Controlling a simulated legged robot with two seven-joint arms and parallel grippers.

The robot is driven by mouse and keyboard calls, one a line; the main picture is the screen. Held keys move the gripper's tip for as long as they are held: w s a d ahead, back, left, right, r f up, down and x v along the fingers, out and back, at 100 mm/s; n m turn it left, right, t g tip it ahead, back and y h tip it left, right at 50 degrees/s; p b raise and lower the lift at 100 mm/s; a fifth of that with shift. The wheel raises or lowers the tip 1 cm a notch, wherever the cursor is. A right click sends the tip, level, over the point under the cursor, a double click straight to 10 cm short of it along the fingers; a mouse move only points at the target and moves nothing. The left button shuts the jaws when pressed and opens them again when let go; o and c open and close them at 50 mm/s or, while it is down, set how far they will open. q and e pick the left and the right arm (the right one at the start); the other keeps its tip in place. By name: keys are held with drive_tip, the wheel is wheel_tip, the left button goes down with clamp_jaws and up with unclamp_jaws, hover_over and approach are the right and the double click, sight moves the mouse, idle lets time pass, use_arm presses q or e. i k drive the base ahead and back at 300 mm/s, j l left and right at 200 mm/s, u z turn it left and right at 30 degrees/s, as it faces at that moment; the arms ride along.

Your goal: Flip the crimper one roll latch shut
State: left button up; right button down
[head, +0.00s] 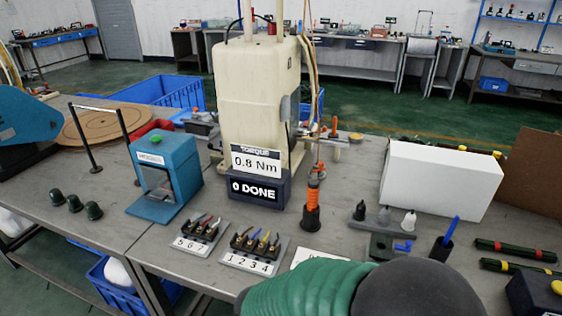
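I cannot pick out with certainty which thing is crimper one, and no roll latch can be made out. At the right edge lie two long-handled tools, one with red and dark green handles (515,250) and one with yellow and dark handles (520,268); their heads are cut off or too small to read. A green ribbed sleeve with a dark grey rounded part fills the bottom middle, close to the camera, and looks like part of my own arm. It hides the table's front there. Neither gripper's fingers show in the head view.
A cream machine (258,95) stands behind a sign reading 0.8 Nm and 0 DONE (255,188).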

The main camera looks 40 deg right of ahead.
sight(321, 164)
drive_tip(key=i+j, duration=0.75)
drive_tip(key=z, duration=1.55)
drive_tip(key=i+j, duration=0.05)
